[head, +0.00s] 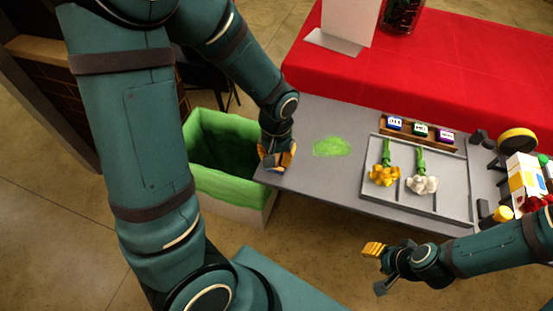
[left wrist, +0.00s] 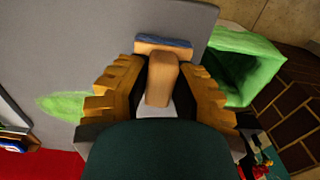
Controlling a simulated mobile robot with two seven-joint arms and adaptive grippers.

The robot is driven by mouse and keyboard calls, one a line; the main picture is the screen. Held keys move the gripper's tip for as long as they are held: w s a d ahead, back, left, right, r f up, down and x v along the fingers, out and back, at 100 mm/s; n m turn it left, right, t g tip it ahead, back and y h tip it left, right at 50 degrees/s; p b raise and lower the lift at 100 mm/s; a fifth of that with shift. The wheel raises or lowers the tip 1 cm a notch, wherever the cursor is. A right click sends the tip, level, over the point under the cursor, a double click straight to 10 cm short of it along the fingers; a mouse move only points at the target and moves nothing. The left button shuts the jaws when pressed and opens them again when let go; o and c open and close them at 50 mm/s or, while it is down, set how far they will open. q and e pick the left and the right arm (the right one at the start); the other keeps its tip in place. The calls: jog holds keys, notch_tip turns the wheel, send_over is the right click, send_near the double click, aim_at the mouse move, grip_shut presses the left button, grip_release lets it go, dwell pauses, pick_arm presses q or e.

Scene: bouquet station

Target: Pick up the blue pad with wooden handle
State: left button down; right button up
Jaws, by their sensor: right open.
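The pad shows in the left wrist view: its wooden handle (left wrist: 162,82) points toward my left gripper, and its blue pad (left wrist: 165,41) lies beyond a wooden block. My left gripper (left wrist: 164,72) has its yellow fingers on both sides of the handle. Dark inner faces lie close to the wood; whether they press on it I cannot tell. In the head view my left gripper (head: 277,158) is at the table's left corner and hides most of the pad. My right gripper (head: 374,250) is open and empty in front of the table.
The grey table (head: 310,178) has a green patch (head: 332,147). A tray (head: 436,205) holds a yellow and a white flower. Small labelled boxes (head: 420,130) stand behind it. A green-lined bin (head: 235,187) is left of the table. A red-covered table (head: 430,75) stands behind.

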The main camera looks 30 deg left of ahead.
pick_arm(q)
notch_tip(320, 180, up, 10)
jog(key=p, duration=0.3)
dwell(0.4)
jog(key=c, duration=1.6)
grip_release()
grip_shut()
jog(key=shift+s+f, duration=0.1)
jog(key=shift+s, duration=0.05)
